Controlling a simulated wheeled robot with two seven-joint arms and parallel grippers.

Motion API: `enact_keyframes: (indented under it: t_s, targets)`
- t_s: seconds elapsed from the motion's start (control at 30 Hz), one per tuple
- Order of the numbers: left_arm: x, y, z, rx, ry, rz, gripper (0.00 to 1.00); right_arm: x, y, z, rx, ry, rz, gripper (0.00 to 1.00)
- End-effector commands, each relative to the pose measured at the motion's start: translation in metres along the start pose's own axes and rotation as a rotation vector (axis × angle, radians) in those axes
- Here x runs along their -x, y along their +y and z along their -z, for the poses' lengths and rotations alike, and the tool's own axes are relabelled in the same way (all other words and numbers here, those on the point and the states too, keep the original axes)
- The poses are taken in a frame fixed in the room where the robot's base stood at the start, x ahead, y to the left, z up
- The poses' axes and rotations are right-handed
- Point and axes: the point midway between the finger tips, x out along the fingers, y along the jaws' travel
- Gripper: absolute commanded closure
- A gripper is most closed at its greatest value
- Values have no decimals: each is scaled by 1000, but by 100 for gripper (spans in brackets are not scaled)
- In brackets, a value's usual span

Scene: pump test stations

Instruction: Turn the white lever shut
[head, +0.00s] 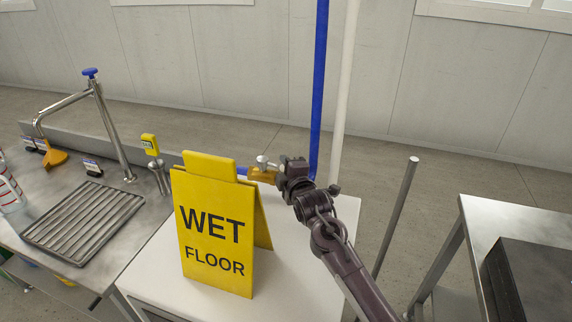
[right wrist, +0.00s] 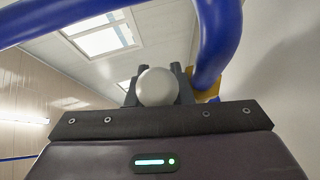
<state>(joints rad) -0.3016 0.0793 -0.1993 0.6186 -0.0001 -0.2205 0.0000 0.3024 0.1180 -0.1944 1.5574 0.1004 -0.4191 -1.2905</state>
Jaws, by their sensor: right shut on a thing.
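The white lever's rounded end (right wrist: 157,87) sits between the two dark fingers of my right gripper (right wrist: 158,82) in the right wrist view. In the head view my right gripper (head: 284,168) is at a yellow-brass valve body (head: 262,175) behind the wet floor sign. A small pale part (head: 263,161) shows on top of the valve. My right gripper is shut on the white lever; its fingers cover much of the lever, so its exact angle is hard to tell. My left gripper is not in view.
A yellow wet floor sign (head: 213,235) stands on the white table (head: 165,262), close to my right gripper. A blue pipe (head: 319,80) and a white pipe (head: 345,80) rise behind it. A sink bench with a drain rack (head: 82,215) is left; a metal table (head: 500,220) is right.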

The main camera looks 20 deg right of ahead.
Motion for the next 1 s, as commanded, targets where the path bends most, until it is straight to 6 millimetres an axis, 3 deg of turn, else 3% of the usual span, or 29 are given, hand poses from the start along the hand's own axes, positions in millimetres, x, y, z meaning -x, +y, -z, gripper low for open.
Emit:
enact_keyframes:
  t_s: [0.4,0.77,0.8,0.87,1.0]
  targets:
    - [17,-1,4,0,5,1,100,11,-1,10,-33,-211,-29,100]
    - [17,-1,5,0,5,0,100,12,-2,10,-34,-227,-32,100]
    - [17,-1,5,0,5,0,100,12,-2,10,-34,-227,-32,78]
    - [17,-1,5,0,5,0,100,12,-2,10,-34,-227,-32,71]
    - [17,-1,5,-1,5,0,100,12,-2,10,-34,-226,-32,71]
